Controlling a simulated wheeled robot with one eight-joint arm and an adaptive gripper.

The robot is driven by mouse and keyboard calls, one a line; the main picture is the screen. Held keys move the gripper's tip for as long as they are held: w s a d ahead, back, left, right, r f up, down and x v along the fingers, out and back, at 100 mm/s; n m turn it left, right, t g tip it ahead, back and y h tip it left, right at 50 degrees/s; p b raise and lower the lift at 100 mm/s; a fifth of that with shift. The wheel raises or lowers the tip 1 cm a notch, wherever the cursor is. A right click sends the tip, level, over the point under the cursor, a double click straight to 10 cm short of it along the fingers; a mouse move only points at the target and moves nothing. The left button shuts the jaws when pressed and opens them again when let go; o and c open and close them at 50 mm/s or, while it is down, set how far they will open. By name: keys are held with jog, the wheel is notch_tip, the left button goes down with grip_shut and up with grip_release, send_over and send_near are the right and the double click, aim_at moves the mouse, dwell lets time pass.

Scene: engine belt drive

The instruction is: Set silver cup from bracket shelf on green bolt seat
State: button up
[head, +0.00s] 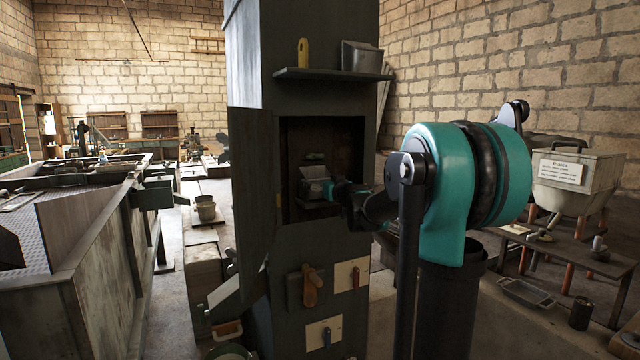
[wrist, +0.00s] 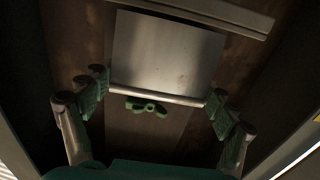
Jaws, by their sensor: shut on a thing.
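A silver cup (wrist: 168,50), box-like with a pale rim, is between the green-padded fingers of my gripper (wrist: 158,90). The gripper is shut on it, with one finger at each side of the rim. In the head view my gripper (head: 331,190) reaches into the dark opening of the column, and the cup (head: 315,172) shows small in front of it. A green bolt piece (wrist: 147,107) with rounded lobes shows just below the cup's rim in the wrist view. I cannot tell whether the cup touches anything beneath it.
The opening's walls are close around my gripper. An open door (head: 252,195) stands at its left. An outer shelf (head: 333,74) above holds a yellow object (head: 303,52) and a metal box (head: 361,57). Handled tools (head: 312,287) hang below. A bar (wrist: 205,12) crosses the wrist view's top.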

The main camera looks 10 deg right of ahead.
jog(key=shift+f, duration=0.5)
dwell(0.8)
jog(key=o, duration=1.1)
jog(key=shift+s, duration=0.1)
